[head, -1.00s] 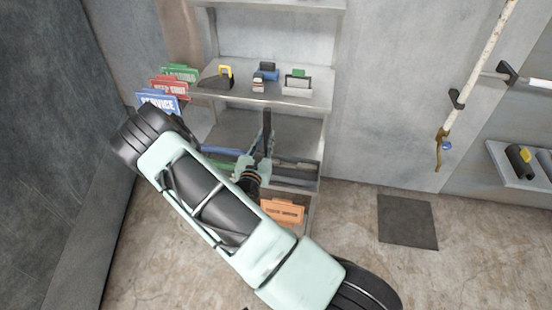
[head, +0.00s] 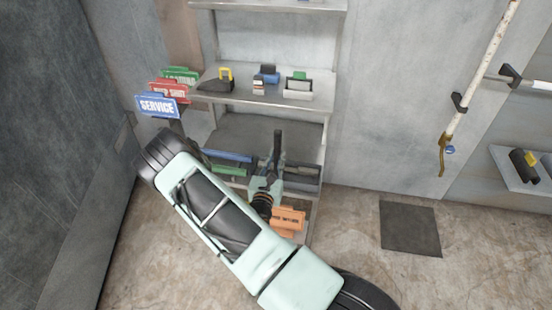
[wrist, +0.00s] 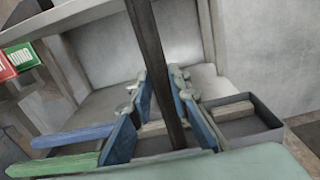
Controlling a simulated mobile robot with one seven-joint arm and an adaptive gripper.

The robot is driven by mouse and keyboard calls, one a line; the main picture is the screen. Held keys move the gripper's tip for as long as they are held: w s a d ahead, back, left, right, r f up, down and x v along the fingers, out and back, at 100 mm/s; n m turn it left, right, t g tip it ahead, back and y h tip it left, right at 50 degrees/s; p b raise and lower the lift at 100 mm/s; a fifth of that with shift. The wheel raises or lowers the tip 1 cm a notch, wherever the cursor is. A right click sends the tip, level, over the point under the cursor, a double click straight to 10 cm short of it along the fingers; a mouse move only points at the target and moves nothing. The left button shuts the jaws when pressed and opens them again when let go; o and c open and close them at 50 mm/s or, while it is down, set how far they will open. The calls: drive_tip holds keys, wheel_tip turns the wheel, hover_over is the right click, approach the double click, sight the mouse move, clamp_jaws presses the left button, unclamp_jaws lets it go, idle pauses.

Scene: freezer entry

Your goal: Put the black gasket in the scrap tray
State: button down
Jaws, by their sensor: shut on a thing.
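The black gasket (wrist: 158,60) is a long dark strip, held upright between the fingers of my gripper (wrist: 165,120) in the wrist view. In the head view the gasket (head: 278,147) rises above my gripper (head: 266,184), in front of the lower shelf. The gasket's lower end is hidden behind the gripper. A grey open tray (wrist: 265,122) with a pale strip lies just behind and right of the fingers; it also shows in the head view (head: 308,172). I cannot read a label naming it as the scrap tray.
A blue strip (head: 228,155) and a green strip (head: 226,169) lie left of my gripper. The upper shelf (head: 240,97) holds several small items. Blue, red and green signs stick out at left.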

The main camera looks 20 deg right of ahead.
drive_tip(key=c, duration=1.8)
unclamp_jaws()
drive_tip(key=shift+r, duration=0.1)
drive_tip(key=p+v, duration=0.3)
drive_tip(key=v, duration=0.9)
